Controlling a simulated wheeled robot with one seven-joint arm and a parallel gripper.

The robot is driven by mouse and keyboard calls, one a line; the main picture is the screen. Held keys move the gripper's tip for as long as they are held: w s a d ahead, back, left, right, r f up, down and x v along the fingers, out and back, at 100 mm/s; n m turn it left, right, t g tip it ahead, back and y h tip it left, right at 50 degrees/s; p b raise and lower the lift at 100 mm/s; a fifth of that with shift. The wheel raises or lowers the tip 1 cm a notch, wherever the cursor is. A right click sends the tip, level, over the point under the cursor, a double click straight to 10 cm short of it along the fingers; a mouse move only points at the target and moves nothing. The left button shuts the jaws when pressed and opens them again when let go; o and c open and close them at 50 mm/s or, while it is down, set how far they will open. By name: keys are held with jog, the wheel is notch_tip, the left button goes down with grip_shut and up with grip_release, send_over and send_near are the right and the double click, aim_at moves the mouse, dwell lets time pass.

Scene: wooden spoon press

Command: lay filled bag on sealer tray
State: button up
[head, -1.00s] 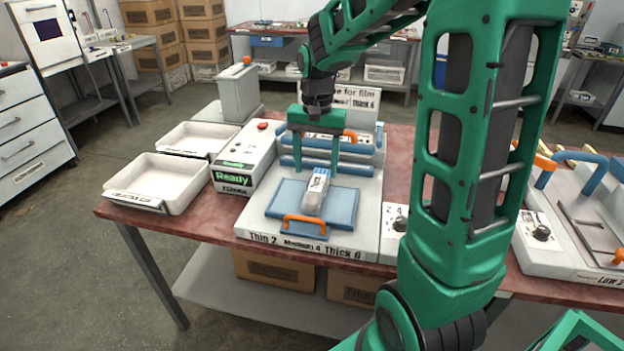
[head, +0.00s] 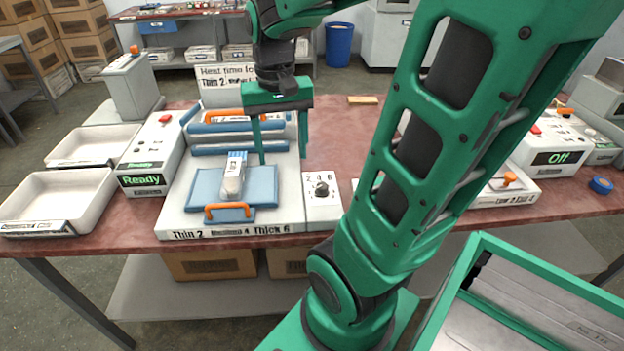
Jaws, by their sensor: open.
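The filled bag (head: 233,176) lies on the blue sealer tray (head: 203,190), which has an orange handle at its front edge. The bag is clear and whitish with a blue-and-white top end pointing to the sealer's blue bars. My gripper (head: 277,160) is open and empty. Its two green fingers point down, to the right of and behind the bag and apart from it. The sealer's upper arm (head: 236,116) with its orange handle stands raised behind the tray.
A control box reading Ready (head: 150,155) and two white bins (head: 62,195) stand to the left. A dial box (head: 321,190) sits right of the sealer. More machines, one reading Off (head: 555,157), stand at the right.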

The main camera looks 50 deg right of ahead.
jog(key=s+f+n, duration=0.1)
jog(key=s+f, duration=0.2)
jog(key=s, duration=0.7)
jog(key=shift+s+a+f, duration=0.2)
jog(key=shift+s+f, duration=0.1)
jog(key=shift+w, duration=0.1)
